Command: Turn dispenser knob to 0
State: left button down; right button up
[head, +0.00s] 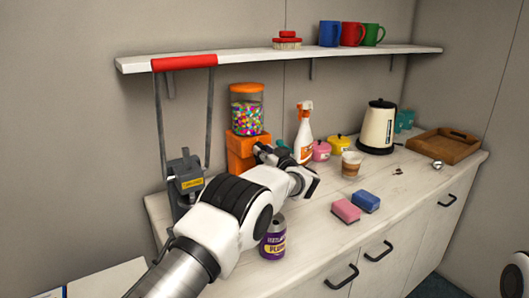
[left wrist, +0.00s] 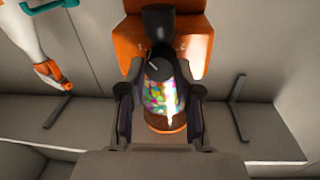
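The candy dispenser has an orange base (head: 240,152) and a clear jar (head: 247,110) of coloured candy with an orange lid. It stands at the back left of the counter. My left gripper (head: 283,160) is in front of its base and partly covers it. In the left wrist view the dispenser appears upside down. Its dark knob (left wrist: 160,68) has a white pointer line and lies between and ahead of the fingers of my left gripper (left wrist: 160,100). The fingers are apart, with no visible contact on the knob. The numbers are unreadable.
A spray bottle (head: 304,132) stands right of the dispenser; pink and yellow pots are beside it. A purple can (head: 273,238) stands near my left arm. A grey metal device with a red-handled lever (head: 184,62) is at left. Two sponges lie in front.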

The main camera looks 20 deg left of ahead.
pick_arm(q)
jog(key=shift+n, duration=0.3)
jog(key=shift+n+y+b, duration=0.3)
jog(key=shift+n+b, duration=1.25)
jog(key=shift+n, duration=1.65)
jog(key=c, duration=0.8)
grip_release()
jog(key=shift+a+f, duration=0.1)
jog(key=shift+f, duration=0.05)
